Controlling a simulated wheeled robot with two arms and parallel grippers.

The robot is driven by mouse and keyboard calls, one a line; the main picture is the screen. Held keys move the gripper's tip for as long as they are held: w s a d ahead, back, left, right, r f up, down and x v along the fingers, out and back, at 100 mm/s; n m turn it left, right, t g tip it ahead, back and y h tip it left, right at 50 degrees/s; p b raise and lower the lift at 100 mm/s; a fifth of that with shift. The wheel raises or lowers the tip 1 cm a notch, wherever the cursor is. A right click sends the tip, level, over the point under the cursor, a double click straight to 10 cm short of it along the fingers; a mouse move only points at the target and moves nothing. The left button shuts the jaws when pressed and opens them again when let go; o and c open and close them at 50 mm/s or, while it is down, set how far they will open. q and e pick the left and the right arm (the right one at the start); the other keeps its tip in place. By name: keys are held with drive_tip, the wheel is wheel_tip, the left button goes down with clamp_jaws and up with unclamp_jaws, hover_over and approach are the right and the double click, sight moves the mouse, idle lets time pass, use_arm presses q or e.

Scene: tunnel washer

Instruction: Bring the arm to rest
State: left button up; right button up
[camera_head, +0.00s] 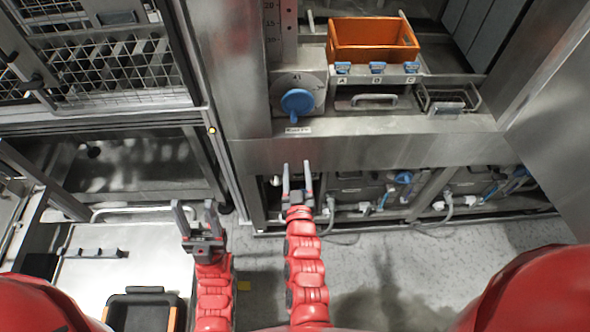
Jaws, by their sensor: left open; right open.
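My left gripper (197,219) is at the lower left of the head view, over the right edge of a low metal surface. Its fingers are apart with nothing between them. My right gripper (297,173) is near the middle of the view, in front of the steel machine's lower edge. Its fingers point forward, are apart and hold nothing. Both red arms reach forward from the bottom of the view, side by side with a gap between them.
The steel machine (350,152) stands ahead, with a blue knob (297,102) and an orange bin (372,42) above blue clips. A wire mesh gate (110,65) is at upper left. A black tray (142,308) lies at lower left. Grey floor (450,262) is open at right.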

drive_tip(key=shift+w, duration=0.2)
drive_tip(key=shift+s, duration=0.1)
